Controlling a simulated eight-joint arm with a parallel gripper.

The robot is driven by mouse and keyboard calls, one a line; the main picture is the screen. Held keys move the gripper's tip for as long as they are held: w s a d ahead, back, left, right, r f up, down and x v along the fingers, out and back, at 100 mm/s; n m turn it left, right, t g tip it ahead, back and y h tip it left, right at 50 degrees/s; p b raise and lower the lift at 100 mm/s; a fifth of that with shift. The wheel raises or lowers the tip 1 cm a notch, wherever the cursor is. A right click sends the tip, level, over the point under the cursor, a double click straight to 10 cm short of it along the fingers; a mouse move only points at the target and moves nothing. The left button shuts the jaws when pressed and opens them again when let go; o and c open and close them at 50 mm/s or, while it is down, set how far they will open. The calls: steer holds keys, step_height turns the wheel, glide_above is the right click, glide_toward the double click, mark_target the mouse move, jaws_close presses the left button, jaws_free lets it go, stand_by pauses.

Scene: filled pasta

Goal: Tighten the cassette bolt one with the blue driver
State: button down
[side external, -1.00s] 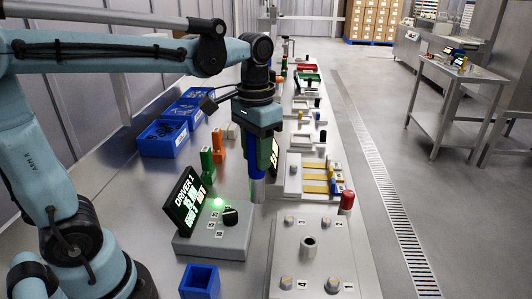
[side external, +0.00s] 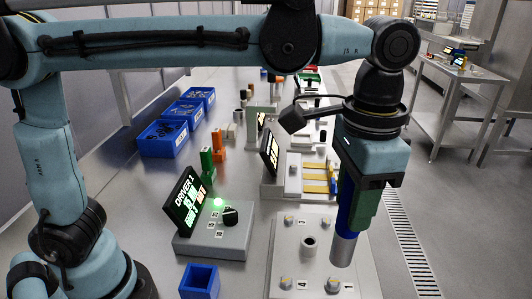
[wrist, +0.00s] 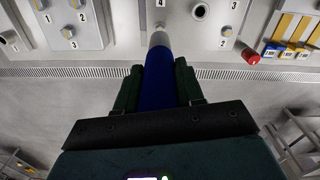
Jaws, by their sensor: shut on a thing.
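My gripper (side external: 358,208) is shut on the blue driver (side external: 348,218), which points down with its grey nose (side external: 343,250) lowest. The driver is slightly tilted in the side view. In the wrist view, the driver (wrist: 157,80) sits between both dark green fingers. The grey cassette plate (side external: 283,250) has numbered corner bolts and a central round boss (side external: 309,244). The nose is above the plate's right side, near the bolt beside label 1 (side external: 333,284), and appears apart from it. In the wrist view a bolt head (wrist: 160,26) shows just beyond the nose; its own label is hidden.
A controller box (side external: 215,242) with a "DRIVER 1" display (side external: 188,203), lit green lamp and black knob stands left of the plate. An empty blue holder (side external: 200,281) is in front. Blue bins (side external: 163,140) line the back left. A red cylinder (wrist: 250,56) stands beyond the plate.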

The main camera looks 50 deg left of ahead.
mark_target(345, 238)
steer(key=shift+f, duration=0.1)
steer(key=shift+f, duration=3.6)
stand_by(1.0)
steer(key=shift+r, duration=0.1)
steer(key=shift+r, duration=2.4)
